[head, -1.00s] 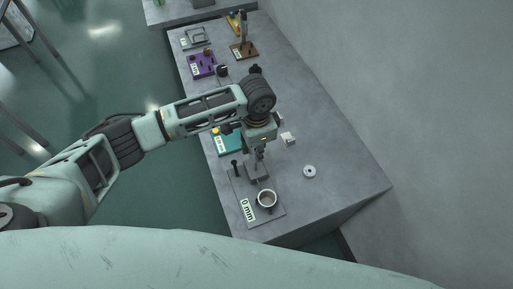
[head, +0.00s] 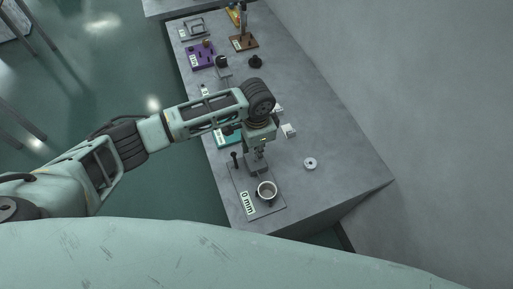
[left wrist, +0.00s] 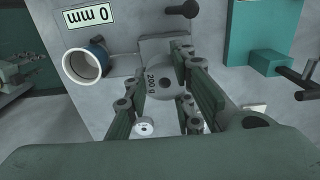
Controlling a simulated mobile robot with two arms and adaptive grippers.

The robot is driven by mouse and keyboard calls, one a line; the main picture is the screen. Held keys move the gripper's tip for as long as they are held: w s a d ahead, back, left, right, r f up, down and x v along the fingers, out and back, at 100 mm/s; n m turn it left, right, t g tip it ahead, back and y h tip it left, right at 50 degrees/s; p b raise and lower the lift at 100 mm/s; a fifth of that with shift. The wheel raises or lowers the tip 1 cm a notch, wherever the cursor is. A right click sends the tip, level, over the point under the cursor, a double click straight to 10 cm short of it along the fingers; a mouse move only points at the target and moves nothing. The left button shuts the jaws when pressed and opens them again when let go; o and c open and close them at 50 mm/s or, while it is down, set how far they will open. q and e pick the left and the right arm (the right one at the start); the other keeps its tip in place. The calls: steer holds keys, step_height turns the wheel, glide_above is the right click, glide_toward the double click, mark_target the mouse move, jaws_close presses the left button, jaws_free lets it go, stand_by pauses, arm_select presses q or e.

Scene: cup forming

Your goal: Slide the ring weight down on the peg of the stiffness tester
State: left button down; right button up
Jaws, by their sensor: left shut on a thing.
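The stiffness tester is a grey plate (head: 240,188) with a "0 mm" display (head: 247,204), a white cup (head: 267,190) and a grey block (head: 257,171). The plate, display (left wrist: 88,15) and blue-banded cup (left wrist: 83,64) also show in the left wrist view. My left gripper (head: 258,158) is over the grey block. In the left wrist view my left gripper (left wrist: 165,95) is shut on the grey ring weight (left wrist: 160,78), marked "200 g". The weight's peg is hidden behind the weight and fingers, so I cannot tell how far down the weight sits. My right gripper is out of view.
A white ring (head: 310,163) lies alone on the bench (head: 340,185), right of the tester. A dark upright post (head: 235,159) stands at the plate's left. A teal device (head: 226,138) is close behind. Other devices stand farther back. The bench's right part is mostly clear.

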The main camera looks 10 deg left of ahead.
mark_target(256, 162)
arm_select(q)
steer(key=shift+p, duration=0.35)
steer(key=shift+p, duration=0.4)
stand_by(0.9)
steer(key=shift+f+b, duration=0.4)
steer(key=shift+f, duration=0.3)
stand_by(0.7)
steer(key=shift+f+b, duration=1.05)
steer(key=shift+f, duration=0.75)
stand_by(0.7)
stand_by(0.5)
steer(key=c, duration=1.4)
jaws_free()
